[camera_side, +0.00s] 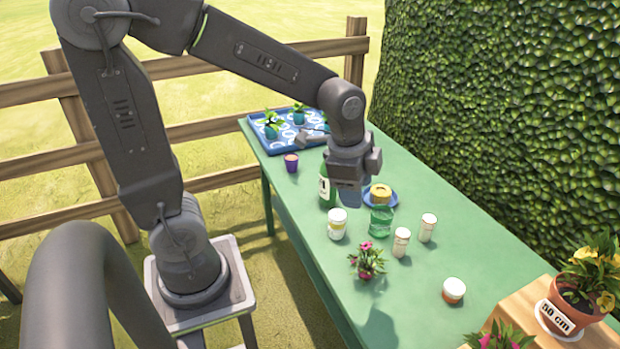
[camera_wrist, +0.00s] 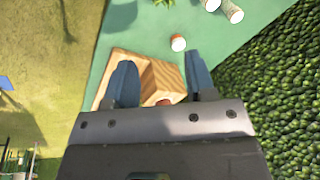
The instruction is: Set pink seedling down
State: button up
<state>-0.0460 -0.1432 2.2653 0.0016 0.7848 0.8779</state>
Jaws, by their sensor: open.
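A seedling with pink flowers and green leaves (camera_side: 367,262) stands on the green table near its front edge. Its leaves also show at the top edge of the wrist view (camera_wrist: 164,3). A second pink-flowered plant (camera_side: 500,338) is cut off at the bottom edge of the side view. My gripper (camera_side: 350,200) hangs above the table, up and left of the seedling in the side view, apart from it. In the wrist view its two blue fingers (camera_wrist: 160,80) are spread apart with nothing held between them.
A green bottle (camera_side: 324,190), white jar (camera_side: 338,224), green glass (camera_side: 381,221) and two pale jars (camera_side: 402,242) stand near my gripper. A low jar (camera_side: 454,290) stands right of them. A blue tray (camera_side: 262,143) with seedlings is at the far end. A wooden stand (camera_side: 528,302) holds a "50 cm" pot.

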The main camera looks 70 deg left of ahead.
jog(key=s+d+r+n+t, duration=0.1)
jog(key=s+r+n+t, duration=0.2)
jog(key=s+r+n, duration=0.3)
jog(key=shift+s+d+n, duration=0.25)
jog(key=shift+s+n, duration=1.55)
jog(key=shift+s, duration=0.6)
jog(key=shift+r, duration=0.1)
